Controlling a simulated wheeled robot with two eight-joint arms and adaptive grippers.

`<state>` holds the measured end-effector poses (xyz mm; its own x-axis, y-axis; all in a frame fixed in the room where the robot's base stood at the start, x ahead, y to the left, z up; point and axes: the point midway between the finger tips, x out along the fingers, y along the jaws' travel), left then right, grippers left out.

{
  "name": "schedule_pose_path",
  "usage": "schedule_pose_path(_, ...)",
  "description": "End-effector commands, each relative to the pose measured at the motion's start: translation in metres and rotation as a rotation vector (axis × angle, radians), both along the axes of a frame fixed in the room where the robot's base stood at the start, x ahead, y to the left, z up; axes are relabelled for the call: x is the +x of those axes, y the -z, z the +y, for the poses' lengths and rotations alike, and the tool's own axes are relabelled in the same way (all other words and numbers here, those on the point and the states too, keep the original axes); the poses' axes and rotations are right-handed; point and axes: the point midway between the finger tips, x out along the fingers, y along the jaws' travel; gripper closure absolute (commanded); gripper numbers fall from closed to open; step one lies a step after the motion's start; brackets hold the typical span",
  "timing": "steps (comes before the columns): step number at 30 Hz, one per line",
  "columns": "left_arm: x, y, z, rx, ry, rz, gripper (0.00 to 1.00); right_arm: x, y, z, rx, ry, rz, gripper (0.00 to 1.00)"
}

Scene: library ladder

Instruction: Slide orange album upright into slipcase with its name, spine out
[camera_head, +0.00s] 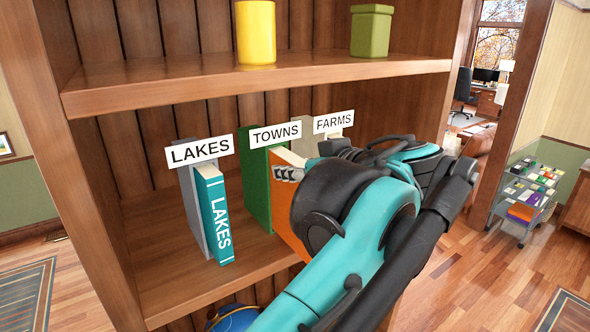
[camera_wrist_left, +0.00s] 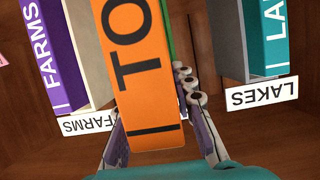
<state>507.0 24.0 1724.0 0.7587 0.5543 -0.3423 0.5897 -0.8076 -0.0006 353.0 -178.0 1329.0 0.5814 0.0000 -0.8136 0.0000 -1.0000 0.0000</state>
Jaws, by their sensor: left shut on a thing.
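The orange album (camera_head: 290,222) is upright on the middle shelf, at the open front of the green slipcase (camera_head: 257,190) under the TOWNS sign (camera_head: 275,135). Its spine, with black letters starting "TO", faces out in the left wrist view (camera_wrist_left: 140,80). A green strip (camera_wrist_left: 169,30) shows beside its far part there; how deep it sits inside is hidden. My left gripper (camera_head: 287,173) is shut on the album, one finger at each side near the spine. The arm covers much of the album in the head view. My right gripper is not in view.
Left of it a teal album (camera_head: 213,215) stands in a grey slipcase under the LAKES sign (camera_head: 200,152). A purple album (camera_wrist_left: 55,60) stands at the FARMS sign (camera_head: 333,122). An upper shelf (camera_head: 270,78) with yellow and green pots overhangs.

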Motion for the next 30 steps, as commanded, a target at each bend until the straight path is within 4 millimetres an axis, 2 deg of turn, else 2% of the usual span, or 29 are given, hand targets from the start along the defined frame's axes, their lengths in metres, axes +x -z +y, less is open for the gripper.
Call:
schedule_pose_path(29, 0.020, -0.001, 0.014, 0.001, 0.000, -0.001, 1.00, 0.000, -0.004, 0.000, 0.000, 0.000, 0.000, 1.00)
schedule_pose_path(30, 0.019, -0.001, 0.014, 0.001, 0.000, -0.002, 0.67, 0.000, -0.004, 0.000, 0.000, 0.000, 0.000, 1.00)
